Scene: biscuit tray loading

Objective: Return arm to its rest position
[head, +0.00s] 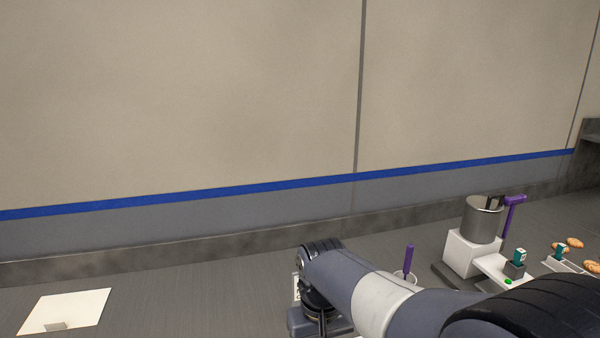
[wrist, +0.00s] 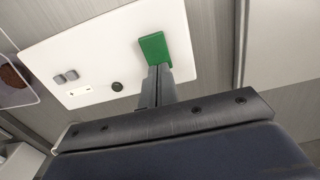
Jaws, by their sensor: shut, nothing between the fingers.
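My arm (head: 380,300) reaches across the lower right of the head view and bends down near the middle. My gripper (wrist: 160,73) shows in the wrist view with its two fingers together and nothing between them. In that view the fingertips overlap the edge of a green block (wrist: 152,48) on a white panel (wrist: 95,50). I cannot tell whether they touch it. In the head view my gripper is hidden below or behind the arm.
A steel pot (head: 481,222) on a white stand (head: 470,254), a purple-handled tool (head: 408,262) and several biscuits (head: 575,242) are at the right. A pale square sheet (head: 68,311) lies at the left. The wall (head: 180,110) rises behind. The counter between sheet and arm is clear.

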